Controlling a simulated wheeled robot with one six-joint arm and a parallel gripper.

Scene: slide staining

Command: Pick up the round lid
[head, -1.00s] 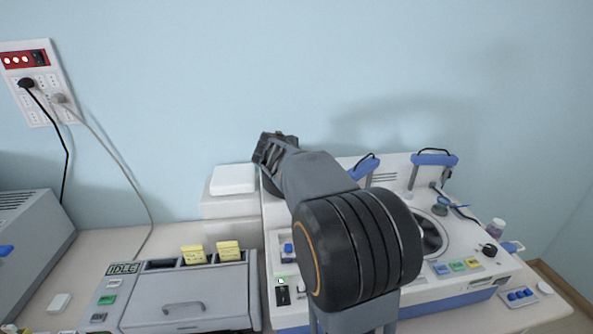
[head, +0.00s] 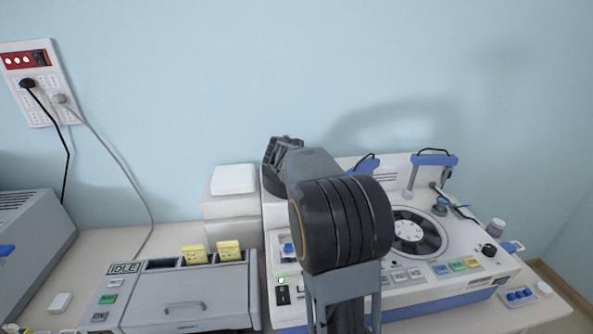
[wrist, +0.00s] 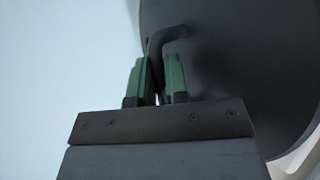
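The round lid (wrist: 235,75) fills much of the right of the wrist view as a large dark disc with a bent dark handle (wrist: 156,45). My gripper (wrist: 157,62) has its two green fingers close together on either side of this handle, with the handle filling the narrow gap. The fingers look shut on it. In the head view my arm hides the fingers and I cannot make out the lid. The lid's underside and its contact with anything are not visible.
The white machine (head: 425,286) has an open round well with a dark, white-centred rotor (head: 408,232). Blue-handled arms (head: 434,159) stand behind it. A grey stainer (head: 180,292) with yellow racks (head: 229,250) sits left. A white box (head: 233,179) stands between. A blister pack (head: 520,297) lies right.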

